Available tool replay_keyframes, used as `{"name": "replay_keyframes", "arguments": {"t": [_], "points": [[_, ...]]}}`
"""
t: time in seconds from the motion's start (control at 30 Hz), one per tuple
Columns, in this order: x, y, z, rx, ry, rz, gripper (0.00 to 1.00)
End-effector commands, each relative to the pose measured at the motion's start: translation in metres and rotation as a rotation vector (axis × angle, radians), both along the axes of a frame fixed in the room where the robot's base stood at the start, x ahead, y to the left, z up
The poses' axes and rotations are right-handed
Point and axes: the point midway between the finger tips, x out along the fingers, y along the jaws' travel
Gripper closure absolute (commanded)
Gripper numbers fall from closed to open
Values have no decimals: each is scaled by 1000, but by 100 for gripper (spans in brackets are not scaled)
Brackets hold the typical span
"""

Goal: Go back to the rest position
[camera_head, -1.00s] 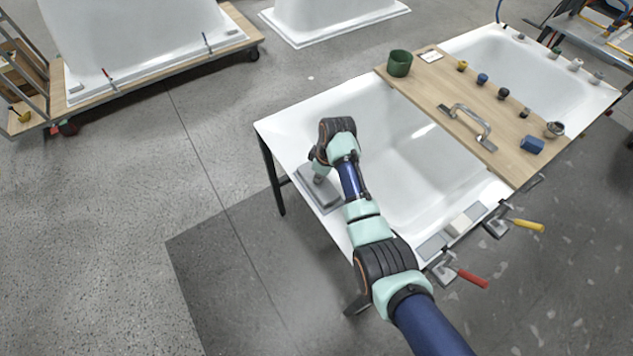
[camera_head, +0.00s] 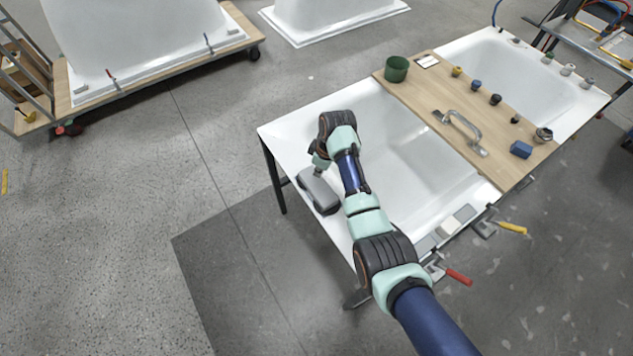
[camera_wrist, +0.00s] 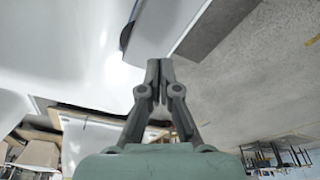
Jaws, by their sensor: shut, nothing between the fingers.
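My gripper (camera_wrist: 158,68) shows in the wrist view with its two dark grey fingers together and nothing between them. In the head view my arm reaches over the near bathtub shell (camera_head: 425,160), with its end above the left rim. The fingers are hard to make out there, largely hidden by the wrist. A grey block-like object (camera_head: 320,193) shows at the left rim just below the wrist; I cannot tell whether the fingers touch it. In the wrist view the white tub surface (camera_wrist: 60,50) fills the upper left.
A wooden board (camera_head: 440,92) lies across the tub, bearing a green cup (camera_head: 396,69), a metal handle (camera_head: 460,131), a blue block (camera_head: 521,149) and several small pieces. Red-handled (camera_head: 458,276) and yellow-handled (camera_head: 512,228) clamps stick out at the front edge.

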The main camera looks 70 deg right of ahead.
Motion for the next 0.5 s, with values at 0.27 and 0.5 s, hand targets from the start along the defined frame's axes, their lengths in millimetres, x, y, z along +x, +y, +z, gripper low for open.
{"name": "replay_keyframes", "arguments": {"t": [0.27,0.5], "points": [[0,0,14,0,0,0,100],[0,0,14,0,0,0,100]]}}
